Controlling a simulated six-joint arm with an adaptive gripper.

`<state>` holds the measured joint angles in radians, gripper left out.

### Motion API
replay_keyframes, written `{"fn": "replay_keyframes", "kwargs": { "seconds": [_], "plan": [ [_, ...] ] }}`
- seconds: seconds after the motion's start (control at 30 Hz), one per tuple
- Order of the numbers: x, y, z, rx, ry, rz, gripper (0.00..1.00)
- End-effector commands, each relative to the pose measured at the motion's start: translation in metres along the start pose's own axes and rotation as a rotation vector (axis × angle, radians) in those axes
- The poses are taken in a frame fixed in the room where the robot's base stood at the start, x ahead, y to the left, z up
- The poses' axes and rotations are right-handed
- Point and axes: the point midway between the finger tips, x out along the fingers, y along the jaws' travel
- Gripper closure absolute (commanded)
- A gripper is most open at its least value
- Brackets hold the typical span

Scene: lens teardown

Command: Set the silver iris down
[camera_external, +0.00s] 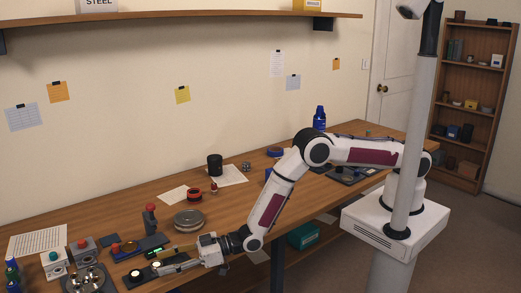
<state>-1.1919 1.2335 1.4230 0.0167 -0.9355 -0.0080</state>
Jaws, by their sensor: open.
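My gripper (158,262) reaches in from the right, low over the front left of the workbench. Its two fingers are apart and point left. A small bright round piece (156,265), which may be the silver iris, shows at the fingertips; at this size I cannot tell whether it touches a finger. Below and left of it is a black pad (128,284) with another small pale disc (136,275) on it. The fingers partly hide the pad.
A round silver dish (189,220) stands behind my gripper. A dark device with a red-topped lever (151,220) is to its left. Button boxes (54,264) and a tray of metal parts (87,281) fill the left end. Bare wood (105,218) lies behind them.

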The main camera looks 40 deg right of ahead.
Motion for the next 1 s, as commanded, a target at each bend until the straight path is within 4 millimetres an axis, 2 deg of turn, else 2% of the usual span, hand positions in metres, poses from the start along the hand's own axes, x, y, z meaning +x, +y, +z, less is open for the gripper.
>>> {"fn": "replay_keyframes", "kwargs": {
  "seconds": [0.7, 1.0],
  "plan": [
    [-0.058, -0.005, 0.010, 0.000, -0.001, -0.001, 0.55],
    [-0.071, -0.005, 0.010, 0.000, 0.000, 0.000, 0.55]
  ]
}}
